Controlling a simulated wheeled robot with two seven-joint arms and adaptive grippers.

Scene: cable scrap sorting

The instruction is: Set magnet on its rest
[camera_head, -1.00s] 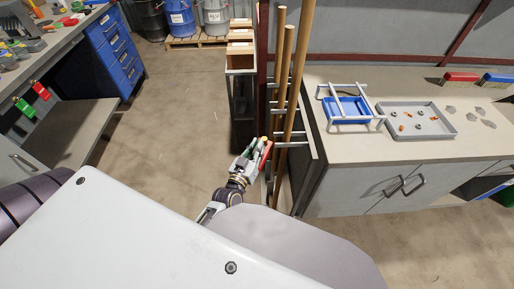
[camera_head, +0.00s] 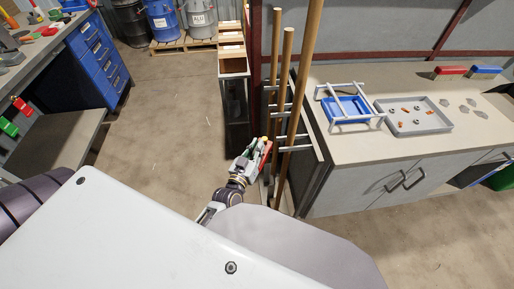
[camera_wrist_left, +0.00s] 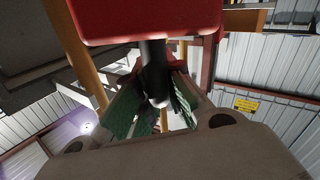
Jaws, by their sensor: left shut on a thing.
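My left gripper (camera_head: 256,157) is at the lower middle of the head view, beside the upright wooden poles. It is shut on the magnet (camera_head: 266,154), whose red side shows at the fingers. In the wrist view the magnet is a large red block (camera_wrist_left: 150,18) with a dark handle (camera_wrist_left: 154,65) between my green finger pads (camera_wrist_left: 124,112). A grey frame (camera_head: 335,92) stands over a blue tray (camera_head: 346,108) on the counter at the right; I cannot tell if it is the magnet's rest. The gripper is apart from it. My right gripper is out of view.
Wooden poles (camera_head: 286,85) in a rack stand between my gripper and the counter (camera_head: 345,150). A grey tray (camera_head: 447,127) with small scraps lies right of the frame. Red (camera_head: 449,70) and blue (camera_head: 486,70) items lie behind. Floor (camera_head: 170,120) at left is open.

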